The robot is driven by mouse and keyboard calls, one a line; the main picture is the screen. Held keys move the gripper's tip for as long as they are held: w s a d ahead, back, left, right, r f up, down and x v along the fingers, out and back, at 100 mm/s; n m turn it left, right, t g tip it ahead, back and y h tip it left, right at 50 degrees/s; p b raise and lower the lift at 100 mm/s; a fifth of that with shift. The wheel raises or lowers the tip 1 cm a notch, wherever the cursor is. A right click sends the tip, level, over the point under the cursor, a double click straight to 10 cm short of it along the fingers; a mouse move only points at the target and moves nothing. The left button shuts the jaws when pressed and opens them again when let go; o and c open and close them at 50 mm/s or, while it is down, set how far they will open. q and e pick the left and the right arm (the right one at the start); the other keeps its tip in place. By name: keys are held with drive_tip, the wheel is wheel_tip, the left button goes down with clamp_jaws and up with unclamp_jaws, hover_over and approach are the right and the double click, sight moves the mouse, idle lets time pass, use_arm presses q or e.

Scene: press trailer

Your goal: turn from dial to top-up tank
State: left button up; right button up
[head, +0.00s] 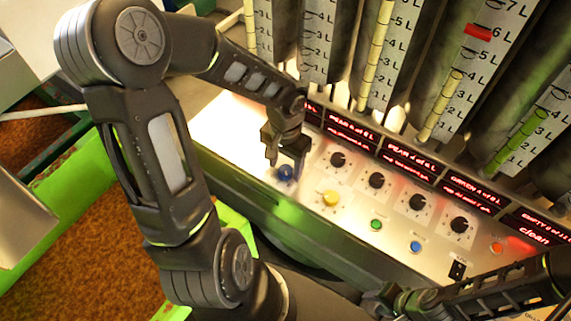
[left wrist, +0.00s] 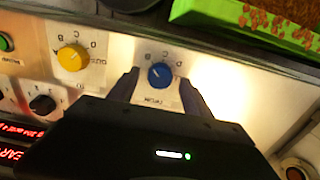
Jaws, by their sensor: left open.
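The blue dial (head: 287,173) sits at the left end of the lit control panel. In the left wrist view the blue dial (left wrist: 160,75) has a pale pointer line and letters such as B, C and D around it; its label is upside down and seems to read FROM. My left gripper (head: 287,160) is open over it, and its fingers (left wrist: 160,82) stand on either side of the dial; contact cannot be told. Several gauged tanks (head: 440,95) stand behind the panel; which is the top-up tank is unclear. My right gripper (head: 385,300) is at the bottom right, its jaws indistinct.
A yellow dial (head: 330,198) is right of the blue one. Black knobs (head: 376,180), a green button (head: 376,224), a blue button (head: 415,246) and an orange button (head: 497,248) follow along the panel. Red displays (head: 410,160) run behind. A green-rimmed bin (head: 75,170) stands left.

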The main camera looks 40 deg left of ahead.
use_arm(q)
drive_tip(key=shift+f, duration=0.5)
drive_tip(key=shift+c, duration=0.4)
clamp_jaws()
